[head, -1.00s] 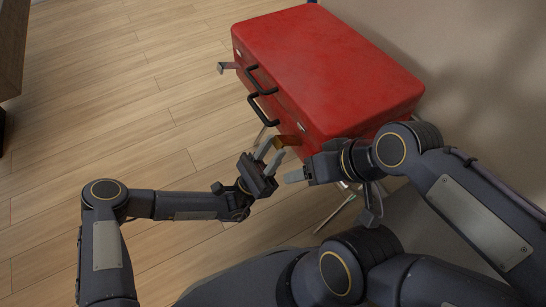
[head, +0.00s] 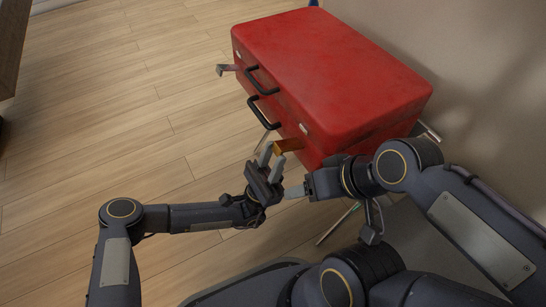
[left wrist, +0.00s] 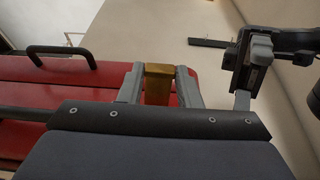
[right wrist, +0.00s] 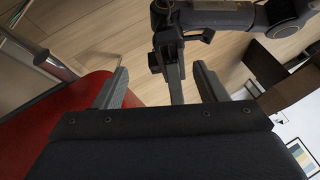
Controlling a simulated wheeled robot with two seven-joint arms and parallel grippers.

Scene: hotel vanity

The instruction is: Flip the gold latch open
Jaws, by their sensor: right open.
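The red suitcase (head: 325,70) lies shut, with its front toward the floor side. The gold latch (head: 288,146) sticks out from its front near the right end. In the left wrist view the gold latch (left wrist: 158,85) stands between the two fingers of my left gripper (left wrist: 160,88) and nearly fills the narrow gap. In the head view my left gripper (head: 271,155) is at the latch's outer end. My right gripper (head: 297,191) is open and empty, just below the latch and close beside the left gripper; its fingers (right wrist: 160,88) are wide apart.
Two black handles (head: 264,91) are on the suitcase's front; one shows in the left wrist view (left wrist: 60,50). Metal rack parts (head: 430,131) show under the case. A wall (head: 460,60) stands behind it. Wooden floor (head: 130,130) lies clear at left.

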